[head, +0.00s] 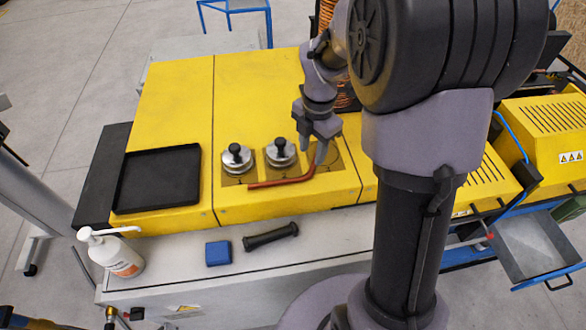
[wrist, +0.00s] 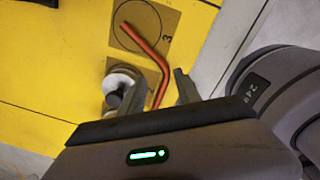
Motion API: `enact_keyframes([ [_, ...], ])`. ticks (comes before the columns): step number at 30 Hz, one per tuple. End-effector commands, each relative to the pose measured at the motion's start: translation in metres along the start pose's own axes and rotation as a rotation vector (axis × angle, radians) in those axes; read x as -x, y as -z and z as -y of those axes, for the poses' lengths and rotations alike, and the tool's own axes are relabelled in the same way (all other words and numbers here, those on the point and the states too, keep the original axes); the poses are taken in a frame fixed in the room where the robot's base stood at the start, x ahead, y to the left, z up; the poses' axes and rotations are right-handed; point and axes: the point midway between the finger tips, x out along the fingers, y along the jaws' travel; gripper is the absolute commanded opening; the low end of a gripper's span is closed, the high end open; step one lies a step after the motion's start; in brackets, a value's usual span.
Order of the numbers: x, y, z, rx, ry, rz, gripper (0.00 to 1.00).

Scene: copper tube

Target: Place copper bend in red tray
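The copper bend (head: 280,183) is a thin reddish tube lying at the front of the yellow machine top, with a long leg and a shorter leg. My gripper (head: 313,148) points down at the bend's right end. No red tray shows; a black, empty, flat tray (head: 157,206) lies on the left of the yellow top.
Two silver discs with black knobs (head: 237,158) (head: 281,152) stand left of my gripper, one close beside a finger. A blue block (head: 218,253), a black cylinder (head: 270,237) and a white pump bottle (head: 117,257) are on the grey front ledge. The yellow top between tray and discs is clear.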

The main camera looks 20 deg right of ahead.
Motion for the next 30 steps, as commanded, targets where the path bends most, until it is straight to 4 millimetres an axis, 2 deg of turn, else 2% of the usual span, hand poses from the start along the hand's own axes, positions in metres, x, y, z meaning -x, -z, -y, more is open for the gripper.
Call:
enact_keyframes([
  [1,-0.009,0.0,0.0,-0.001,0.001,-0.001,0.4],
  [5,-0.023,0.002,0.001,-0.001,0.001,-0.001,0.4],
  [12,-0.066,0.008,0.004,-0.001,0.001,-0.001,0.4],
  [19,-0.07,0.008,0.003,-0.002,-0.002,0.0,0.4],
  [20,-0.069,0.008,0.003,-0.002,-0.002,0.0,0.38],
  [24,-0.069,0.008,0.003,-0.002,-0.002,0.0,0.1],
  [26,-0.069,0.008,0.003,-0.002,-0.002,0.0,0.0],
  [30,-0.069,0.008,0.003,-0.002,-0.001,0.0,0.0],
])
